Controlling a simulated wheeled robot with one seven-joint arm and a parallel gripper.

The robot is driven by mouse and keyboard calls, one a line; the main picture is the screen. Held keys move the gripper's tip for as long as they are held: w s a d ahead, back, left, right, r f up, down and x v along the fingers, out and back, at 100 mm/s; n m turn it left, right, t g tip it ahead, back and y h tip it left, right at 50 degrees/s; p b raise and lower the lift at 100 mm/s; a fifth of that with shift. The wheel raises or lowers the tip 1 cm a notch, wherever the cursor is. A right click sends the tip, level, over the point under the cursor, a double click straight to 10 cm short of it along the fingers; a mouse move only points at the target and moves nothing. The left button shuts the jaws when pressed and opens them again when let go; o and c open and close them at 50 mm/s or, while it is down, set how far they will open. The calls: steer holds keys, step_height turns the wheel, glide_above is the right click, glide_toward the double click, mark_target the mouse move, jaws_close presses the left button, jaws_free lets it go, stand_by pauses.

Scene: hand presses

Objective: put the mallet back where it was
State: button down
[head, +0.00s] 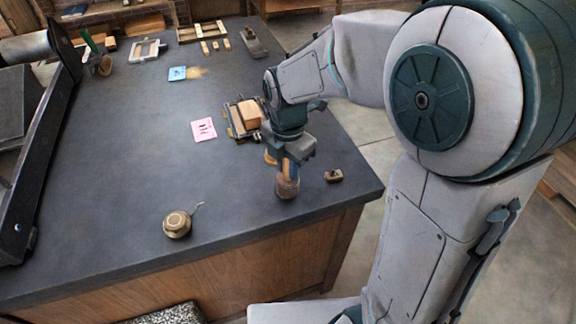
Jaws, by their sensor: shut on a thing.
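The mallet (288,186) is at the right side of the dark table, near its front right corner. Its brown cylindrical end shows below my gripper (291,163), and a lighter brown part runs up between the jaws. My gripper points down and is shut on the mallet. The mallet looks roughly upright. I cannot tell whether its lower end touches the tabletop. The jaws and wrist hide its upper part.
A small press frame with a wooden block (253,112) stands close behind my gripper. A small brown block (334,176) lies to the right. A pink card (204,130), a blue card (177,73) and a brass pot (177,224) are on the table (120,150). The middle left is clear.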

steer(key=shift+f, duration=0.5)
steer(key=shift+f, duration=0.1)
steer(key=c, duration=1.2)
jaws_free()
steer(key=shift+c, duration=0.2)
